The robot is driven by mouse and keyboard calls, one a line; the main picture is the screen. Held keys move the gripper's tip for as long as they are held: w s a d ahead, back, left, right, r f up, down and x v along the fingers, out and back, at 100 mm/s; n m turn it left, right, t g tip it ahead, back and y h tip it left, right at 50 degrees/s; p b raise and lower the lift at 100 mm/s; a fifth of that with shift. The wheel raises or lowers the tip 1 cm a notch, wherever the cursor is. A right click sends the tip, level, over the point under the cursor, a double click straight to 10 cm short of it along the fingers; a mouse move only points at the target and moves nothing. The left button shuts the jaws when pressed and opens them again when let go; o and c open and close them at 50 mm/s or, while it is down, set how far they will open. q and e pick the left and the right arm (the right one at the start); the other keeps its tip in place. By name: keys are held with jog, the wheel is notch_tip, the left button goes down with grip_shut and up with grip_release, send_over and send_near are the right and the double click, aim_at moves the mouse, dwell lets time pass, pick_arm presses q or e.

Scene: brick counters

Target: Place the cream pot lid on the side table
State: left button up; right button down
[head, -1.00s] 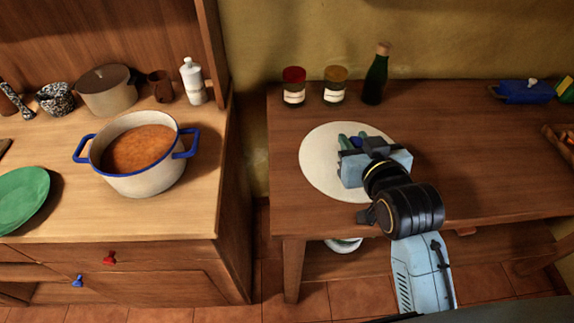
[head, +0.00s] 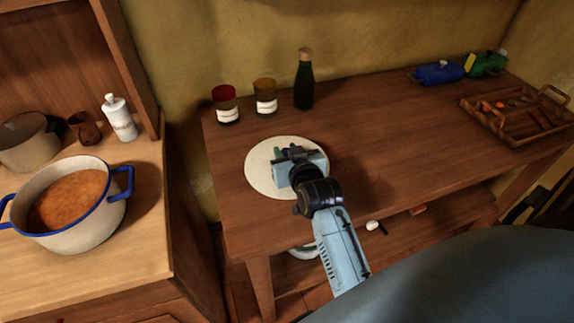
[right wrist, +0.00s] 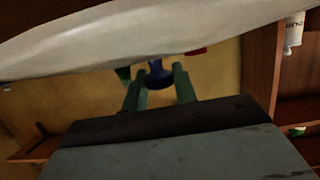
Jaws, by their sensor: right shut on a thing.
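The cream pot lid (head: 258,180) is a pale round disc that shows over the left part of the wooden side table (head: 390,140) in the head view. Whether it touches the tabletop is unclear. In the right wrist view the lid (right wrist: 150,45) fills the top, with its blue knob (right wrist: 158,77) between two green fingers. My right gripper (head: 283,152) is shut on that knob. The cream pot (head: 85,228) with blue handles holds orange-brown food on the left counter. My left gripper is not in view.
A red-lidded jar (head: 226,105), a yellow-lidded jar (head: 265,97) and a dark green bottle (head: 304,80) stand behind the lid. A blue dish (head: 438,73) and a wooden tray (head: 520,117) are at the right. The table's middle is clear.

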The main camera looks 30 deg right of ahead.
jog(key=shift+f+b, duration=0.35)
jog(key=shift+f, duration=1.4)
jog(key=shift+f, duration=0.1)
